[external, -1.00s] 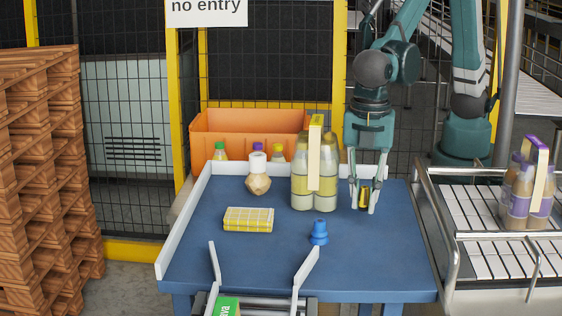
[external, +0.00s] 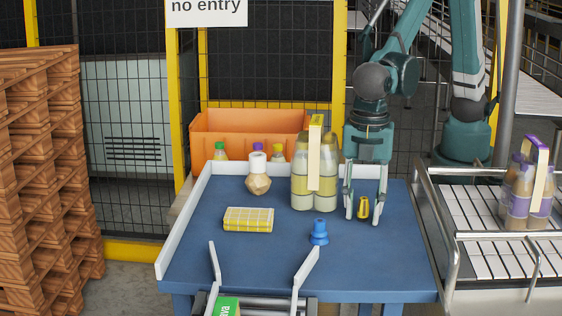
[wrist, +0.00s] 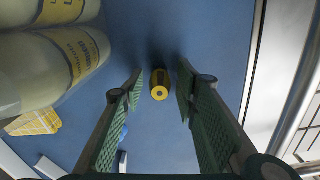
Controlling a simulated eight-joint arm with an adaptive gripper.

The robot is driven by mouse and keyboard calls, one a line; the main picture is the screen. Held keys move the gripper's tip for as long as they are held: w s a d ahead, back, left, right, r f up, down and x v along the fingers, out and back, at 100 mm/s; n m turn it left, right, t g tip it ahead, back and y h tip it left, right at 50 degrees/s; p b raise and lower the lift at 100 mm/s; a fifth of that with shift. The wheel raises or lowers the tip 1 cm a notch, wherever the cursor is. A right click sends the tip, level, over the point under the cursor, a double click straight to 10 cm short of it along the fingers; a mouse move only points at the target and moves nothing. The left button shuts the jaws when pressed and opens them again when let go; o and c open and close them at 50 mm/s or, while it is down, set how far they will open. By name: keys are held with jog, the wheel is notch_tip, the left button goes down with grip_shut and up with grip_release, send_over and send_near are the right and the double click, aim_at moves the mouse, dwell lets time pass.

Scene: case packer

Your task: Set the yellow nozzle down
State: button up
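The yellow nozzle (external: 363,208) stands on the blue table at the right, close to the bottle pack. It also shows in the wrist view (wrist: 159,91), between my fingers, with a dark hole in its end. My gripper (external: 363,218) is open around it, pointing down, with one finger on each side. In the wrist view, gaps show between the nozzle and both green pads of my gripper (wrist: 162,100), so it is not held.
A pack of cream bottles (external: 315,175) stands just left of my gripper. A blue nozzle (external: 319,232), a yellow checked box (external: 248,219) and a brown faceted object (external: 258,184) stand on the table (external: 210,265). A conveyor (external: 480,246) is at the right.

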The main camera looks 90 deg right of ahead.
aim_at(364, 199)
jog(key=shift+r, duration=0.15)
notch_tip(364, 199, up, 12)
dwell(0.8)
dwell(0.4)
jog(key=w+d+m+t+y+b, duration=0.1)
jog(key=w+d+m+b, duration=0.15)
jog(key=d, duration=0.95)
jog(key=w+d+m+t+b, duration=0.15)
jog(key=d+m, duration=0.25)
jog(key=d, duration=0.8)
jog(key=w+d+m+y+b, duration=0.1)
jog(key=w+d+m+b, duration=0.15)
jog(key=d, duration=0.95)
jog(key=s+d+f+m+t+b, duration=0.1)
jog(key=s+d+f+m, duration=0.1)
jog(key=d, duration=0.7)
jog(key=s+d+f+m+t+h+b, duration=0.1)
jog(key=s+d+f+m+t, duration=0.1)
jog(key=d, duration=0.7)
jog(key=s+d+f+m+t+h+b, duration=0.1)
jog(key=s+d+f+m, duration=0.2)
jog(key=d, duration=0.6)
notch_tip(364, 199, down, 2)
jog(key=shift+s+f+t+b, duration=0.15)
jog(key=shift+f+t+b, duration=0.05)
jog(key=shift+t+b, duration=0.15)
